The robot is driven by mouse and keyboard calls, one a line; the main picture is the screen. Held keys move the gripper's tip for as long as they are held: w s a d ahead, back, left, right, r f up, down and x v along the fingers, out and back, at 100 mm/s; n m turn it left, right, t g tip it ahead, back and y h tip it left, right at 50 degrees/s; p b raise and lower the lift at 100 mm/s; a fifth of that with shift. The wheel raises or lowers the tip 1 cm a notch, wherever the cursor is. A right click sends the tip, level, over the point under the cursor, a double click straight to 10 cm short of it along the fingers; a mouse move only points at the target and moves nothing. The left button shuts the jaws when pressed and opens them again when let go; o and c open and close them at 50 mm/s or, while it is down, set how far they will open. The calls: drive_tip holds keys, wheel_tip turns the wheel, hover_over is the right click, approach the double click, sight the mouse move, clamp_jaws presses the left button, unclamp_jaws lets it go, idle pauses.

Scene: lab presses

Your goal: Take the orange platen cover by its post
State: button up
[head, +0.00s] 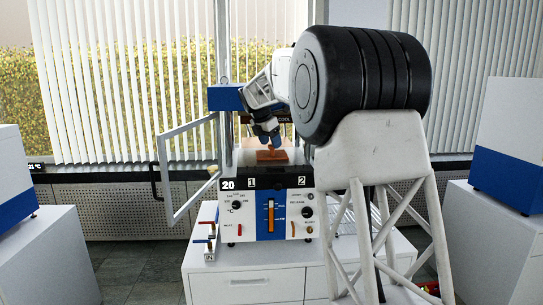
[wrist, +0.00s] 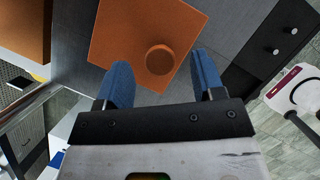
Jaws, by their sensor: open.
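In the head view the cover (head: 272,157) lies inside the press (head: 268,212). My gripper (wrist: 160,78) is open, with its two blue fingers apart. In the wrist view the post appears between and just beyond the fingertips, and nothing is held. In the head view my gripper (head: 266,133) is above the cover; its exact gap to the post cannot be told.
The press has a clear door (head: 190,165) standing open at its left and a blue crosspiece (head: 226,97) above. In the wrist view another orange block (wrist: 24,28) shows at top left. A white cabinet (head: 250,280) bears the press.

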sight(271, 150)
drive_tip(key=shift+x, duration=1.45)
drive_tip(key=c, duration=1.1)
